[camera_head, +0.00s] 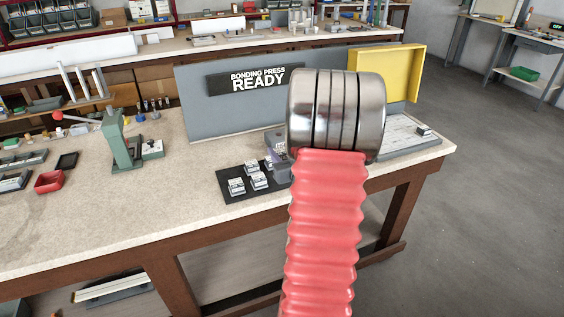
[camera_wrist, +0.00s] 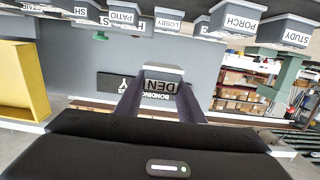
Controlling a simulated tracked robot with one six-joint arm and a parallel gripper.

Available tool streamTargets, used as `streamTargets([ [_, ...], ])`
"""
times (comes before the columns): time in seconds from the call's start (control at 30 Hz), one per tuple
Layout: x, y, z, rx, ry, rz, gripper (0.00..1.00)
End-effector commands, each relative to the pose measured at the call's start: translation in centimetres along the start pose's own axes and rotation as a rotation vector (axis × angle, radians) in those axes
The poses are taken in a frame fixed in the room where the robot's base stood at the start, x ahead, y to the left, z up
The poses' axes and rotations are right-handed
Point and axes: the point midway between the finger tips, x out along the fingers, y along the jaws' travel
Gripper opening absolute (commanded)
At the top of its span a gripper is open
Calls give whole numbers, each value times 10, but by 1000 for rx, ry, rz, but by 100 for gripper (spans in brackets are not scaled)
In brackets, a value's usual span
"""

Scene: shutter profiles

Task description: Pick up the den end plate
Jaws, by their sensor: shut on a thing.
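The den end plate (camera_wrist: 163,84), a small grey block with a light face and a dark DEN label, sits between the two fingers of my gripper (camera_wrist: 161,92) in the wrist view. The fingers are shut on its sides. In the head view my red arm and its metal joint hide most of the gripper and the plate.
Other labelled end plates, including PORCH (camera_wrist: 236,18), STUDY (camera_wrist: 285,32) and PATIO (camera_wrist: 124,17), line the top of the wrist view. Several small plates stand on a black mat (camera_head: 233,197) on the bench. A grey bonding press panel (camera_head: 215,115) and a yellow bin (camera_head: 405,73) stand behind. A green press (camera_head: 118,140) is at left.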

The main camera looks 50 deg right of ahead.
Motion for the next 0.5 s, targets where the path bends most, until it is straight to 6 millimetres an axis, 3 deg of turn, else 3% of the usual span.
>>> streamTargets([
  [0.2,-2,0,-14,-1,1,0,13],
  [0.5,-2,0,-15,0,0,0,13],
])
